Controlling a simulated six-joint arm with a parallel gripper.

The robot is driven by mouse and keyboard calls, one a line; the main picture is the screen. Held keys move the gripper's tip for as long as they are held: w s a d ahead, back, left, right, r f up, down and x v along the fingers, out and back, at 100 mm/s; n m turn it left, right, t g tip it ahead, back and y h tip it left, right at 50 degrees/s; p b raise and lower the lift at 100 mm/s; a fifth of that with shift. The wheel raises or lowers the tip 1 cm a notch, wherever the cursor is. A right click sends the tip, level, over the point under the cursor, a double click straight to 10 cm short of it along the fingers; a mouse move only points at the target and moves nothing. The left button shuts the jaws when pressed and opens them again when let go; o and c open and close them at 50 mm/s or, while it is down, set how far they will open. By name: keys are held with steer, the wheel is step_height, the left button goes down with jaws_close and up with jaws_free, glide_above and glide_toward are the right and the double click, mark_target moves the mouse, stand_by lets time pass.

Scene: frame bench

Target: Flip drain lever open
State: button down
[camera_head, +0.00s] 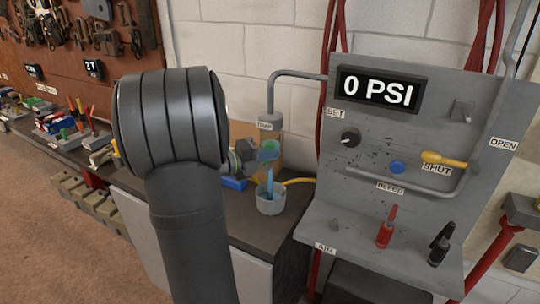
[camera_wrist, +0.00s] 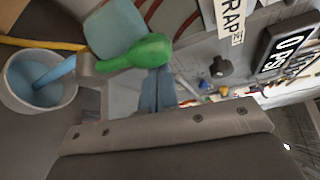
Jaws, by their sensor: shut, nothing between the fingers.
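The drain lever (camera_wrist: 145,52) has a green handle under the teal bowl (camera_wrist: 115,30) of the trap. A small green part of the lever (camera_head: 269,143) shows in the head view. In the head view my gripper (camera_head: 252,158) is partly hidden.
A grey panel (camera_head: 345,215) with a gauge (camera_head: 378,91) reading 0 PSI stands to the right. It carries a yellow lever (camera_head: 443,159) between SHUT and OPEN labels. A yellow hose (camera_head: 299,181) lies behind the cup. Bare bench top lies in front of the cup.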

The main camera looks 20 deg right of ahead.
stand_by(0.3)
steer(key=s+d, duration=0.2)
steer(key=s, duration=0.2)
steer(key=f+v, duration=0.1)
steer(key=v, duration=0.8)
steer(key=shift+w+a, duration=0.2)
steer(key=shift+a, duration=0.25)
steer(key=w+d+f+m+t+y, duration=0.2)
steer(key=d+f+m+y, duration=0.4)
steer(key=d, duration=0.5)
steer(key=shift+f+m+t, duration=0.5)
steer(key=shift+f+m, duration=0.15)
steer(key=shift+m, duration=0.35)
steer(key=shift+w, duration=0.2)
